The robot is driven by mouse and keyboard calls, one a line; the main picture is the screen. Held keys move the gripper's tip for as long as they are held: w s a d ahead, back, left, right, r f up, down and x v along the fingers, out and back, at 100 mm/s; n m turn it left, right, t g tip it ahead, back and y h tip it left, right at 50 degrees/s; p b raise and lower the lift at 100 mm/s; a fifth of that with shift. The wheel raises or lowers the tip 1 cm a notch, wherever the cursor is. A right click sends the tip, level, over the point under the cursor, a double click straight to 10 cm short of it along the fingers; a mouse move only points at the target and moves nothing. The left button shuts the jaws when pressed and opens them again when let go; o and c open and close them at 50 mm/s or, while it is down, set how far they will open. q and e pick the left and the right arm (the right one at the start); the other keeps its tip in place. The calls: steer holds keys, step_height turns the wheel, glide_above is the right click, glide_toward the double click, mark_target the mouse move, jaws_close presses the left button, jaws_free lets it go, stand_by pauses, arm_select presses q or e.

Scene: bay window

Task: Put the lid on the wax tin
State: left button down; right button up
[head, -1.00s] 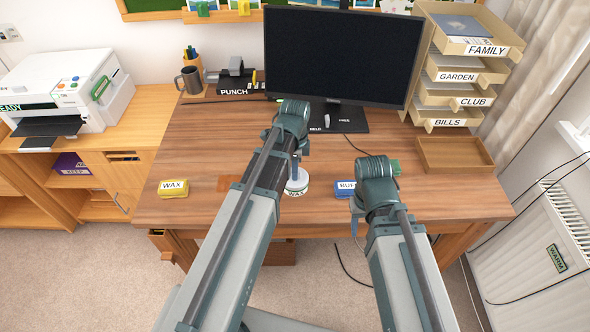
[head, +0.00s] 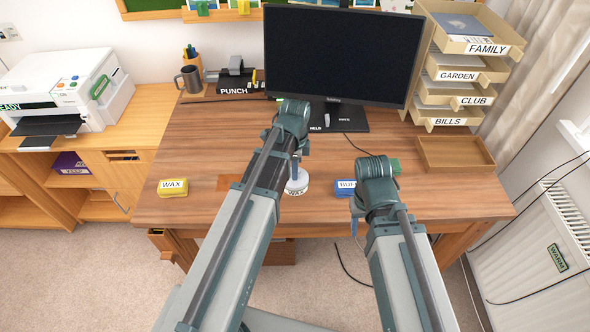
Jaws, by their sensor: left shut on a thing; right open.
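The round white wax tin (head: 297,192), with WAX on its side, stands on the desk near the middle. A pale round lid (head: 298,181) shows at its top, under my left gripper (head: 298,172). The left gripper is shut on the lid, its fingers largely hidden by my arm. The lid looks on or very close to the tin; I cannot tell if it is fully seated. My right gripper (head: 353,226) is open and empty at the desk's front edge, partly hidden by its wrist.
A yellow WAX block (head: 173,188) lies at the left front. A blue labelled block (head: 345,188) lies close beside my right wrist. The monitor (head: 340,55) stands behind, with an empty wooden tray (head: 455,168) at the right. The desk's left middle is clear.

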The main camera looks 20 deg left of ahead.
arm_select(q)
steer(key=shift+f, duration=0.1)
steer(key=c, duration=0.8)
jaws_free()
steer(key=shift+r+p, duration=3.45)
steer(key=shift+r, duration=0.1)
steer(key=s+d+n, duration=0.3)
steer(key=s+n, duration=0.1)
steer(key=s+d+n, duration=0.4)
steer(key=s, duration=0.1)
steer(key=s+d+n+y, duration=0.1)
steer(key=s+d+n, duration=0.2)
steer(key=s, duration=0.2)
steer(key=shift+s+d+n, duration=0.15)
steer(key=shift+d+n, duration=0.1)
steer(key=shift+n, duration=0.15)
